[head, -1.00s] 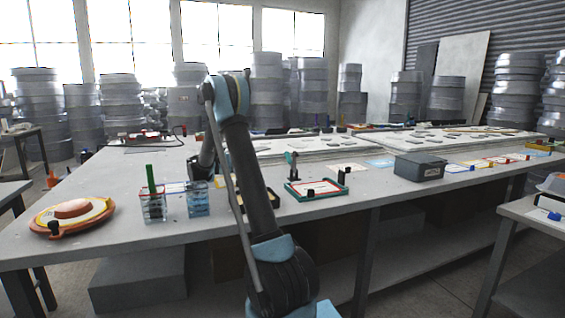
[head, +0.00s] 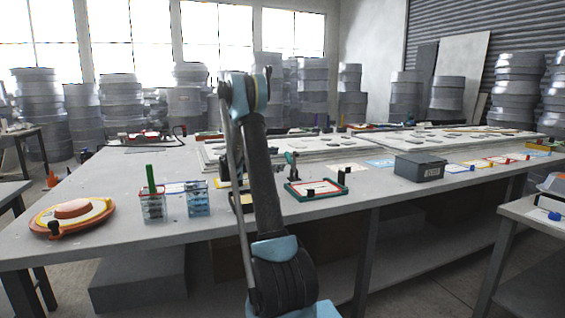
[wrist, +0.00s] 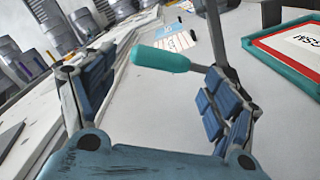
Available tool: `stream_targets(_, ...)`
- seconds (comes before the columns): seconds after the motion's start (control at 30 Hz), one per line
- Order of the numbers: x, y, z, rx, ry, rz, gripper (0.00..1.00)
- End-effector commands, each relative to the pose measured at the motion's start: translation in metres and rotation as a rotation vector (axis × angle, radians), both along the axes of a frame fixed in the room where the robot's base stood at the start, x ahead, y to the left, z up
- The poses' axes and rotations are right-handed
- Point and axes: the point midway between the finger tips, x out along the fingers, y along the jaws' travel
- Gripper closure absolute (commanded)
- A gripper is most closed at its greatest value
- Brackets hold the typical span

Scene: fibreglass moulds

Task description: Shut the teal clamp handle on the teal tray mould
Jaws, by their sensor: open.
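The teal tray mould (head: 318,196) lies on the long grey table, with a white, red-bordered inside. Its clamp handle (head: 291,158) stands raised at the tray's left back side. In the wrist view the rounded teal grip of the handle (wrist: 160,59) points left from a dark lever, just beyond my fingertips and across the gap between them. My gripper (wrist: 160,78) is open and empty, its blue-padded fingers spread. The tray's teal rim (wrist: 285,72) shows to the right of my right finger. In the head view my arm hides most of the gripper.
A grey box (head: 419,168) stands right of the tray. White slabs (head: 300,147) lie behind. Bare table lies in front of the tray.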

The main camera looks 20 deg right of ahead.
Motion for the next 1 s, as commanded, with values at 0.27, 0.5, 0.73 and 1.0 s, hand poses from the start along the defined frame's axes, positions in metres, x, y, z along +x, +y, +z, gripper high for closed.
stream_targets(0.27, 0.001, -0.028, 0.0, 0.0, 0.0, 0.0, 0.2)
stream_targets(0.5, 0.001, -0.031, 0.0, 0.0, 0.0, 0.0, 0.2)
stream_targets(0.73, 0.001, -0.031, 0.0, 0.0, 0.0, 0.0, 0.45)
stream_targets(1.0, 0.003, -0.032, 0.001, -0.001, -0.001, 0.004, 0.77)
